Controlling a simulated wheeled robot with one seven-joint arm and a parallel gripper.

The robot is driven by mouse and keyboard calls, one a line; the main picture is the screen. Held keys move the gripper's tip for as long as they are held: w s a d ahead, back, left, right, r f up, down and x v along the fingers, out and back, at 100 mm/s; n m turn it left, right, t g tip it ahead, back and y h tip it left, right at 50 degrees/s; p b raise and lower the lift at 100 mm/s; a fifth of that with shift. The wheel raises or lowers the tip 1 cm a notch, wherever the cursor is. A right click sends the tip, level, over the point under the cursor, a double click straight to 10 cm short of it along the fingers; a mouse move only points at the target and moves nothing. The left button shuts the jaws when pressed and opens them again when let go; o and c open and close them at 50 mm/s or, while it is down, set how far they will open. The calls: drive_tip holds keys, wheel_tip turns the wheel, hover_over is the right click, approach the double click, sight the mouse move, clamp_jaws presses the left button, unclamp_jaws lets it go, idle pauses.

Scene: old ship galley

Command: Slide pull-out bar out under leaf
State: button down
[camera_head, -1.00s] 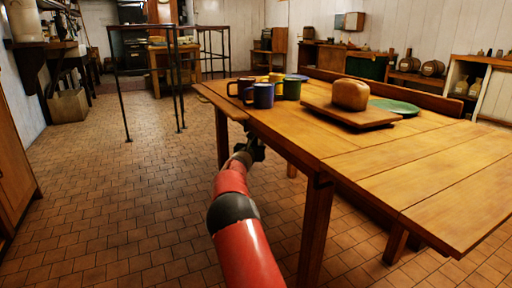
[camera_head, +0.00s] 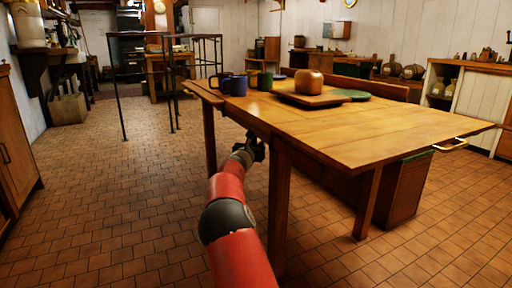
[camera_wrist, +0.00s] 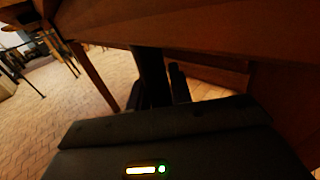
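The wooden table (camera_head: 330,125) fills the right of the head view, its flat right-hand leaf (camera_head: 430,132) reaching toward the right edge. My gripper (camera_head: 256,146) is at the table's near long side, just below the top, beside a front leg. In the wrist view, my gripper's dark fingers (camera_wrist: 165,85) point under the table's wooden underside (camera_wrist: 190,28). The fingers are too dark to tell whether they are apart or hold anything.
Several mugs (camera_head: 238,86), a loaf (camera_head: 309,83) on a board (camera_head: 315,99) and a green plate (camera_head: 352,95) stand on the table. Table legs (camera_head: 279,215) stand close to my arm. Tiled floor (camera_head: 110,190) is open on the left.

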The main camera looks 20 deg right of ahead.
drive_tip(key=shift+s+f, duration=0.15)
drive_tip(key=shift+s, duration=0.05)
drive_tip(key=c, duration=1.3)
unclamp_jaws()
drive_tip(key=shift+s, duration=0.1)
drive_tip(key=shift+o, duration=0.2)
drive_tip(key=shift+s+a, duration=0.2)
drive_tip(key=shift+a, duration=0.1)
drive_tip(key=b+v, duration=0.2)
drive_tip(key=v, duration=0.5)
drive_tip(key=shift+s, duration=0.1)
